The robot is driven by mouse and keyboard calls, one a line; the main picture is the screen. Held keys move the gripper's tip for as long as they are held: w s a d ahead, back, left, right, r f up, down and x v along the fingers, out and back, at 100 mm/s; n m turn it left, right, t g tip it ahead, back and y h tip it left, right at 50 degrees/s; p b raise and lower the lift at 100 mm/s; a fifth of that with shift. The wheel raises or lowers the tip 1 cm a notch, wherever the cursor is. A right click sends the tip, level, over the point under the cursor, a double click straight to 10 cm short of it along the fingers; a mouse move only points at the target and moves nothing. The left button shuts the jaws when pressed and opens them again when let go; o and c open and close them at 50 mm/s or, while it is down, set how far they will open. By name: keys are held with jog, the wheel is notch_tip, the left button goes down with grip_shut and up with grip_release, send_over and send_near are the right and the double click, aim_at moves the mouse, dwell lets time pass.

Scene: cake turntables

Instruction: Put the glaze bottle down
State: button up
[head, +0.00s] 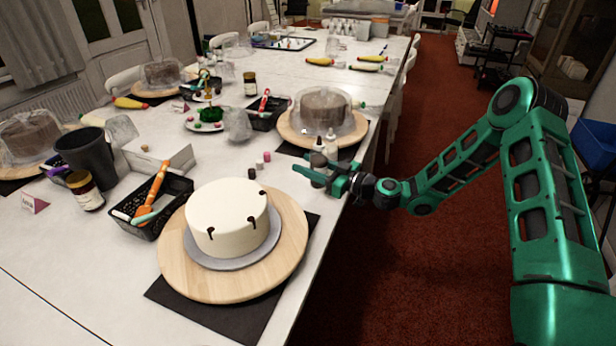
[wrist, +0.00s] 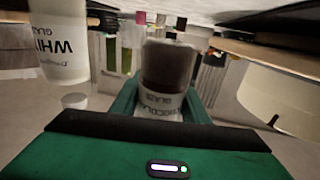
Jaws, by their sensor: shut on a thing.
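My gripper (head: 326,178) is shut on the chocolate glaze bottle (wrist: 168,75), a small bottle with dark contents and a white label. The bottle also shows in the head view (head: 318,162), partly hidden by the fingers, near the table's right edge. I cannot tell whether its base touches the table. A white glaze bottle (head: 331,143) stands just behind it; in the wrist view it is at the upper left (wrist: 62,45). A white cake (head: 228,215) with a few dark drips sits on a wooden turntable (head: 285,252) at the front.
Behind is a covered cake (head: 324,115) on another turntable. A black basket of tools (head: 150,205), a dark cup (head: 86,155) and a jar (head: 84,190) stand at left.

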jog(key=shift+f, duration=1.95)
jog(key=shift+f, duration=0.1)
jog(key=o, duration=0.7)
jog(key=v, duration=1.2)
